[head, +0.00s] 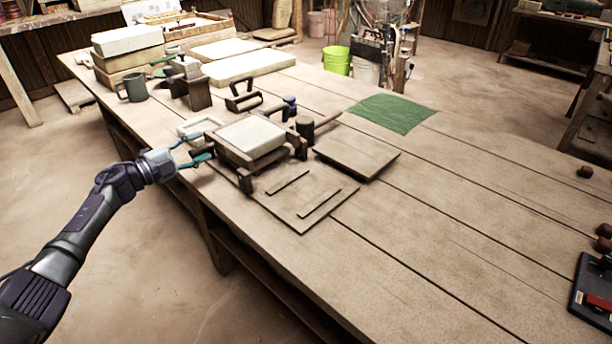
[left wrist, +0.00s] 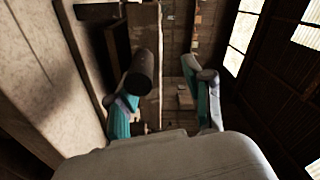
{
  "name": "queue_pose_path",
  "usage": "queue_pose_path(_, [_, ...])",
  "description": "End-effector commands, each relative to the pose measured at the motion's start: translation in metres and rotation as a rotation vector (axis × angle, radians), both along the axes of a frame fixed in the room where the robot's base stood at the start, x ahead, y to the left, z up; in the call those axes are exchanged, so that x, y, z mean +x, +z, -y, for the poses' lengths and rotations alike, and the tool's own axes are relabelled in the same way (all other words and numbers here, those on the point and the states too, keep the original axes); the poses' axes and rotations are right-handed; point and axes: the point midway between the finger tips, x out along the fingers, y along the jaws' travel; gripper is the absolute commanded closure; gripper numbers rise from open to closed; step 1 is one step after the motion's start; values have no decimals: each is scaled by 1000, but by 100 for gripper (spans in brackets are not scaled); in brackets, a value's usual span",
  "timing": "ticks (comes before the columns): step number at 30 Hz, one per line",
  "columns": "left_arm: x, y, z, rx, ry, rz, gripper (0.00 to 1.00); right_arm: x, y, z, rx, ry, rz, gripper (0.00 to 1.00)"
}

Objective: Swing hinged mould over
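The hinged mould (head: 229,156) is a dark wooden frame with a pale slab (head: 252,137) in it, lying on the left part of the bench. Dark wooden bars and posts stand at its sides. In front of it is a flat base board (head: 312,207) with two narrow dark strips. My left gripper (head: 203,148) is at the mould's left side, its teal fingers spread. In the left wrist view the fingers (left wrist: 165,95) are apart, and a dark rounded handle-like end (left wrist: 138,76) shows by the left finger. Whether they touch is unclear. My right gripper is out of view.
A dark flat board (head: 357,155) and a green cloth (head: 392,113) lie right of the mould. A mug (head: 135,87), dark blocks and stacked slabs (head: 128,52) stand behind. A clipboard (head: 594,291) lies at far right.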

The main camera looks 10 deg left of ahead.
Motion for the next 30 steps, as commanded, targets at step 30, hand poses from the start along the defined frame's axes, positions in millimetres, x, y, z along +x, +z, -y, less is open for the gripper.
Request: queue_pose_path(30, [-37,-6,-42,10,35,-15,52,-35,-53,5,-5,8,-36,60])
